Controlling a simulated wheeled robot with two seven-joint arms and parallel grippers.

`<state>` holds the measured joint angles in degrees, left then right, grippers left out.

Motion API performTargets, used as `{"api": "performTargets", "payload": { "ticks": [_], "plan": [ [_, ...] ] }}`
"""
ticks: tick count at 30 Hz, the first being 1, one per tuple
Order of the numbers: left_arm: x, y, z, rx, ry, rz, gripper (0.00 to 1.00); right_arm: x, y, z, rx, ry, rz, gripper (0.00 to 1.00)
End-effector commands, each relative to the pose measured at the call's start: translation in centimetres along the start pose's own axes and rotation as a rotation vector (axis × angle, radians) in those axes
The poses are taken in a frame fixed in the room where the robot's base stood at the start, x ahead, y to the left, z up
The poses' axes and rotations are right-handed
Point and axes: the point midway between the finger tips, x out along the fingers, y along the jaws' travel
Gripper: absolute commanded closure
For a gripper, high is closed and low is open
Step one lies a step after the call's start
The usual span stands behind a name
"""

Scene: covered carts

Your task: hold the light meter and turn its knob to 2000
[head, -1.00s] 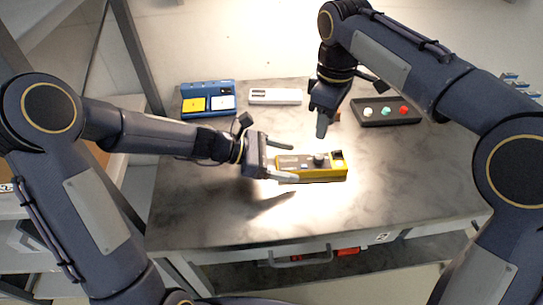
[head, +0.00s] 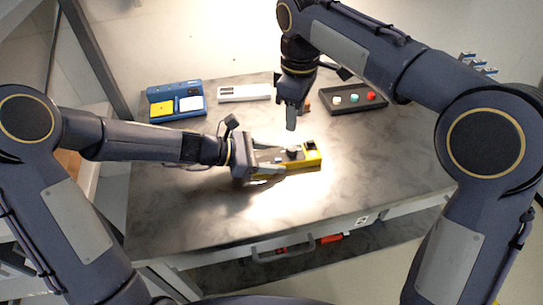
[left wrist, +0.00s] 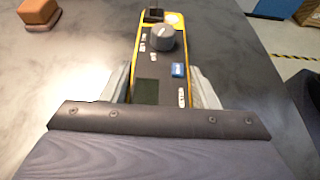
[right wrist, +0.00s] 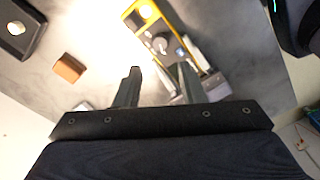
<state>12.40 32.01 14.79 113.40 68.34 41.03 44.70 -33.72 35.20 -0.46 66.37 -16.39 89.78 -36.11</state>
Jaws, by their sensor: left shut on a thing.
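The light meter (head: 308,160), a yellow-edged dark box, lies on the cart top with its face up. It also shows in the left wrist view (left wrist: 177,52) and right wrist view (right wrist: 150,27). Its grey round knob (head: 293,152) is at the far end from my left gripper; the knob's setting is too small to read. My left gripper (head: 266,163) is shut on the meter's near end, one finger along each long side. My right gripper (head: 291,118) points down above and behind the knob, apart from it. Its fingers (right wrist: 158,85) are apart and empty.
Behind the meter are a blue box with yellow and white pads (head: 176,117), a white device (head: 244,98), and a dark tray (head: 372,105) with coloured buttons. A small brown block (right wrist: 69,68) lies near my right gripper. The cart's front (head: 215,235) is clear.

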Motion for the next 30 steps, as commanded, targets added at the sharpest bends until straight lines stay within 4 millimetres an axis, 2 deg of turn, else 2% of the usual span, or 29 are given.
{"api": "performTargets", "payload": {
  "ticks": [1, 3, 8, 18, 21, 25, 30],
  "plan": [
    [0.0, 0.0, 0.0, 0.0, 0.0, 0.0, 0.75, 0.0, 0.0, 0.0, 0.0, 0.0, 0.0, 0.62],
    [0.0, 0.0, 0.0, 0.0, 0.0, 0.0, 0.75, 0.0, 0.0, 0.0, -0.007, 0.0, 0.0, 0.55],
    [0.0, 0.0, 0.0, 0.0, 0.0, 0.0, 0.75, -0.3, 0.0, 0.0, -0.146, 0.0, -0.001, 0.55],
    [0.0, 0.0, 0.0, 0.0, 0.0, 0.0, 0.75, -1.6, 0.1, 0.0, -0.87, 0.001, 0.0, 0.55],
    [0.0, 0.0, 0.0, 0.0, 0.0, 0.0, 0.75, -1.9, 0.1, 0.0, -1.036, 0.0, 0.0, 0.55],
    [0.0, 0.0, 0.0, 0.0, 0.0, 0.0, 0.75, -2.1, 0.1, 0.1, -1.169, -0.001, -0.001, 0.55],
    [0.0, 0.0, 0.0, 0.0, 0.0, 0.0, 0.75, -1.2, 0.2, 0.1, -1.22, -0.001, -0.002, 0.55]
  ]
}}
